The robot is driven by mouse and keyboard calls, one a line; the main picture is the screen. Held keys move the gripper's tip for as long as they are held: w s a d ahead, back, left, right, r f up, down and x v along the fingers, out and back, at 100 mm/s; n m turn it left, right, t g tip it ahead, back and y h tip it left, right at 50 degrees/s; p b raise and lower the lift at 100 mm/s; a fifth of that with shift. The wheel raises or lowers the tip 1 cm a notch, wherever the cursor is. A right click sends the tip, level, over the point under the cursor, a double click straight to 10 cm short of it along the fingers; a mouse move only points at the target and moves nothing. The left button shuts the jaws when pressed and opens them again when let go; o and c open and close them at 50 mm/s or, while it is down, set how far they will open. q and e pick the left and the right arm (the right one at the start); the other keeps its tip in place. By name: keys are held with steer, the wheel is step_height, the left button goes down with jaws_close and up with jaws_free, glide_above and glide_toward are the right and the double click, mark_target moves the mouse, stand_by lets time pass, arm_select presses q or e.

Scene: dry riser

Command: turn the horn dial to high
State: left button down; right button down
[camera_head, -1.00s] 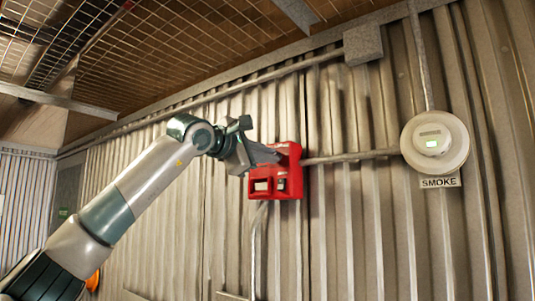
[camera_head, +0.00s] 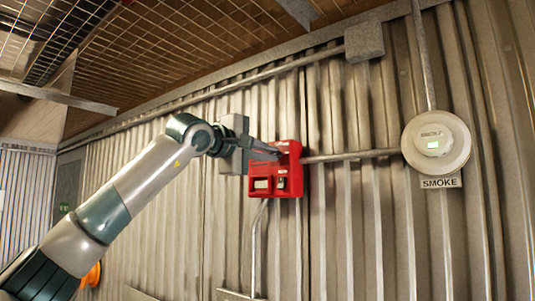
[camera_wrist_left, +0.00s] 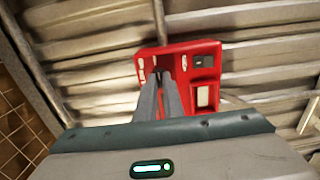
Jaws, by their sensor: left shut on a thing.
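The red horn box (camera_head: 292,165) is mounted on the corrugated wall near the middle of the head view. It has a pale window and a dark switch-like part on its lower front. My left gripper (camera_head: 280,152) reaches in from the left, with its fingertips at the upper part of the box. In the left wrist view, the two long fingers (camera_wrist_left: 166,82) are close together and end at the face of the red box (camera_wrist_left: 187,80). They are shut on the horn dial, which is mostly hidden between the tips. The dial's setting cannot be read. My right gripper is not in view.
A round smoke detector (camera_head: 435,143) with a SMOKE label (camera_head: 440,182) is on the wall to the right. A conduit (camera_head: 350,156) joins it to the red box, and another pipe (camera_head: 253,245) runs down below the box. A grey junction box (camera_head: 364,42) sits above.

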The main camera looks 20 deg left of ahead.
arm_select(q)
steer(key=shift+f, duration=0.1)
steer(key=c, duration=1.9)
jaws_free()
steer(key=shift+o, duration=0.2)
steer(key=shift+s, duration=0.1)
steer(key=b+v, duration=0.8)
steer(key=v, duration=0.9)
steer(key=shift+s, duration=0.1)
